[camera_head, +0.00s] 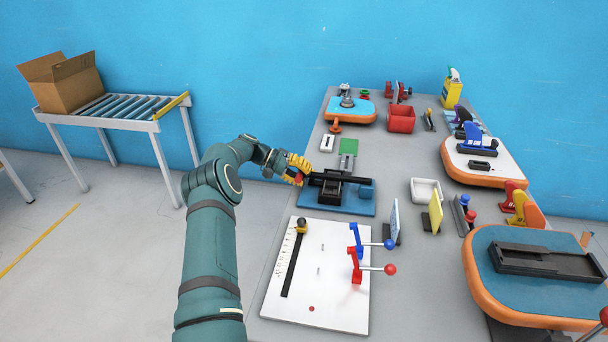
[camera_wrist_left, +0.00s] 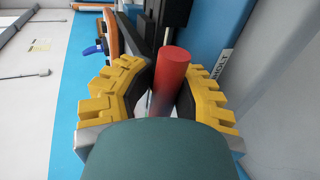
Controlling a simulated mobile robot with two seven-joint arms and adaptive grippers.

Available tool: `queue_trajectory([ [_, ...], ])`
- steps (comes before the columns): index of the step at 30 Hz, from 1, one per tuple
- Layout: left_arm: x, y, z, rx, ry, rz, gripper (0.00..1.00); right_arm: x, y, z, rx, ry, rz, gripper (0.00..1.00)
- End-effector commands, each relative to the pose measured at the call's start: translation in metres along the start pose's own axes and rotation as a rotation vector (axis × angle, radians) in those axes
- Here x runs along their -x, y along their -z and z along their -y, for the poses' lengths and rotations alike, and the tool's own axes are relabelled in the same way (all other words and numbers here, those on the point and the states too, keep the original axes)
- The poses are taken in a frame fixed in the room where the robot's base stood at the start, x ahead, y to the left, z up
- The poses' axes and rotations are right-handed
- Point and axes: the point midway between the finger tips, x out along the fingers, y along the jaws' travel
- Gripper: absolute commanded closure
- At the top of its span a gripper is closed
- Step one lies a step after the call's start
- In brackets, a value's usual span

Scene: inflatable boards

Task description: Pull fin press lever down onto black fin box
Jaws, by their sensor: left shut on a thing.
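The fin press (camera_head: 350,205) has a blue base and stands on the grey table in front of my left arm. Its black lever (camera_head: 345,178) lies about level across the press, pointing toward my left gripper. My left gripper (camera_head: 297,170), with yellow ridged fingers, is shut on the red handle (camera_head: 299,177) at the lever's left end. In the left wrist view the red handle (camera_wrist_left: 172,78) stands between the two yellow fingers. A dark part under the lever (camera_head: 333,189) may be the black fin box; the lever partly hides it, and I cannot tell whether they touch.
A white board (camera_head: 335,265) with red and blue lever clamps (camera_head: 356,262) lies nearer on the table. A white tray (camera_head: 426,182), a yellow upright plate (camera_head: 436,212) and orange-edged boards (camera_head: 470,262) stand to the right. A roller stand (camera_head: 130,105) with a cardboard box (camera_head: 70,88) is far left.

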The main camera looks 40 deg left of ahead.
Motion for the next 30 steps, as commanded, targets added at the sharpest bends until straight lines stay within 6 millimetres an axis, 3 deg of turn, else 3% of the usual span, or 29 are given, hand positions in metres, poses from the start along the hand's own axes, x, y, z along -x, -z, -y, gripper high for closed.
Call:
queue_trajectory([
  [1, 0.001, -0.001, 0.004, 0.005, 0.007, -0.001, 0.72, 0.0, 0.0, 0.0, 0.0, 0.0, 0.0, 0.53],
  [3, 0.001, -0.001, 0.004, 0.005, 0.006, -0.001, 0.47, 0.0, 0.0, 0.0, 0.0, 0.0, 0.0, 0.53],
  [14, 0.003, 0.0, 0.002, 0.002, 0.002, -0.001, 0.47, 0.0, 0.0, 0.0, 0.0, 0.0, 0.0, 0.53],
  [24, 0.051, 0.0, 0.003, 0.001, 0.003, -0.004, 0.47, 0.0, 0.0, 0.0, 0.0, 0.0, 0.0, 0.53],
  [30, 0.067, 0.0, 0.003, 0.002, 0.003, -0.003, 0.47, 0.0, 0.0, 0.0, 0.0, 0.0, 0.0, 0.53],
])
